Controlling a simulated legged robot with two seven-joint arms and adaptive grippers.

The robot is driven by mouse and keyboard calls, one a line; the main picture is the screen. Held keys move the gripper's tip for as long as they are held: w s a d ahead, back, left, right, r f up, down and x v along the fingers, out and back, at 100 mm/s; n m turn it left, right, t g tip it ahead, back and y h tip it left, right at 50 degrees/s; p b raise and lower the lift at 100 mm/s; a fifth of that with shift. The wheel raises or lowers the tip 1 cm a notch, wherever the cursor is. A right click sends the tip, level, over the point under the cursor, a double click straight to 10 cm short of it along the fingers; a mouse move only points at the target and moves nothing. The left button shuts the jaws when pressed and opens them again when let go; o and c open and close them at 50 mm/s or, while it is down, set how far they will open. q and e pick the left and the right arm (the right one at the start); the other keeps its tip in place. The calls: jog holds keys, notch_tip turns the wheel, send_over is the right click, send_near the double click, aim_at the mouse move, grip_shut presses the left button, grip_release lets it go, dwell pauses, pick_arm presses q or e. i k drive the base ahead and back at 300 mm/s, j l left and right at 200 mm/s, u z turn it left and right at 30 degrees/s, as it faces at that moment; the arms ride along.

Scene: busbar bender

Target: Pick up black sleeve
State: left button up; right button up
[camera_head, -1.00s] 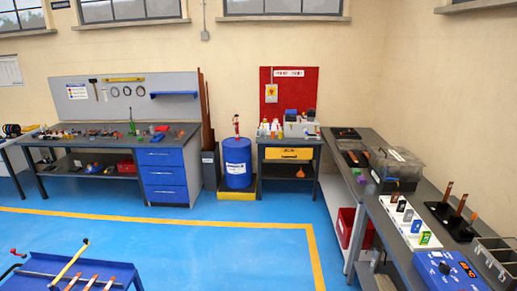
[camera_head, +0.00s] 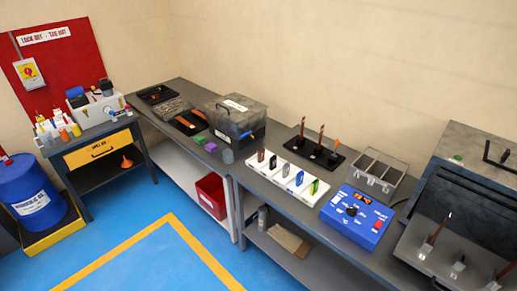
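A white rack (camera_head: 292,189) stands on the right-hand bench and holds several small upright sleeve-like pieces in a row. The piece at its left end (camera_head: 261,155) is dark, brownish to black; it is too small to tell whether it is the black sleeve. A blue piece (camera_head: 299,178) and a green piece (camera_head: 314,188) stand toward the right end of the rack. Neither of my grippers shows in the view.
A blue control box (camera_head: 357,216) stands right of the rack, with a grey divided bin (camera_head: 378,174) behind it. A black stand (camera_head: 315,157) with copper bars is behind the rack. A clear-lidded bin (camera_head: 235,118) is left. The blue floor (camera_head: 170,260) before the bench is clear.

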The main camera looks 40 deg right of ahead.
aim_at(273, 160)
jog(key=i+z, duration=0.45)
jog(key=i+j+z, duration=0.15)
jog(key=i+z, duration=0.3)
jog(key=i+j+z, duration=0.25)
jog(key=z, duration=0.25)
jog(key=i+j+z, duration=0.45)
jog(key=k, duration=0.1)
